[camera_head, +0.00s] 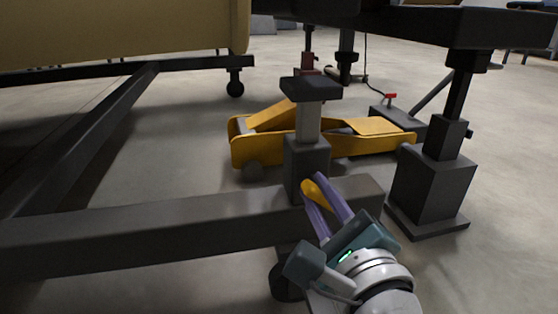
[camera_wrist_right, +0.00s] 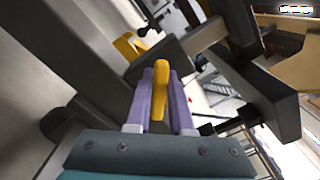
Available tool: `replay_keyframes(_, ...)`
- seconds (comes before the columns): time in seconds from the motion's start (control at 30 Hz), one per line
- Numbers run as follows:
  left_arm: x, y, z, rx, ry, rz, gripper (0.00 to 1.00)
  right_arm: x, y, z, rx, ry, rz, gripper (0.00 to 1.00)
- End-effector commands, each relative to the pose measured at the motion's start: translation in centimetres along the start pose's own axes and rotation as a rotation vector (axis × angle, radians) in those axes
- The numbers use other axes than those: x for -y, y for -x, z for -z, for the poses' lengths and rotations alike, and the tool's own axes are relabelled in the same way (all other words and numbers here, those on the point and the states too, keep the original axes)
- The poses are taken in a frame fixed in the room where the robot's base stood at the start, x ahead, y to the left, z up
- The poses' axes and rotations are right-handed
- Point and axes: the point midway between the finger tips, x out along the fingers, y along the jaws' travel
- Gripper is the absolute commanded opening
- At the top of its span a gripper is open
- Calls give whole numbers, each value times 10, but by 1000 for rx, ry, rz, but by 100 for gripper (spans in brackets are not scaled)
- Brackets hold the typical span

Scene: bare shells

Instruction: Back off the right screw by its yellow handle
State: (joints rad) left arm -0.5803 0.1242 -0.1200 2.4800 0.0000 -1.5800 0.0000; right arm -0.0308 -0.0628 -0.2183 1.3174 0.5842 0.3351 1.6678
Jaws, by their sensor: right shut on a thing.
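The yellow handle (camera_head: 311,190) of the right screw is at the base of a dark upright post (camera_head: 307,155) on the long grey beam (camera_head: 150,238). My right gripper (camera_head: 326,200) comes up from the lower right, and its purple fingers are shut on the handle. In the right wrist view the handle (camera_wrist_right: 160,80) stands between the two purple fingers (camera_wrist_right: 160,97). The screw's shaft is hidden. My left gripper is in neither view.
A yellow floor jack (camera_head: 350,140) stands on the floor behind the post. A dark stand (camera_head: 432,180) on a square base is close at the right. A dark frame (camera_head: 400,20) hangs over the top right. Open floor (camera_head: 190,130) shows at the left of the post.

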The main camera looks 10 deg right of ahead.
Motion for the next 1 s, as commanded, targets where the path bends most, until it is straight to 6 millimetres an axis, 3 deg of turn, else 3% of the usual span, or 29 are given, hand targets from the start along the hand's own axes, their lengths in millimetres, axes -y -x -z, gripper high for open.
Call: replay_keyframes(1.0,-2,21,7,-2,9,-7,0,-9,0,4,0,964,-2,0)
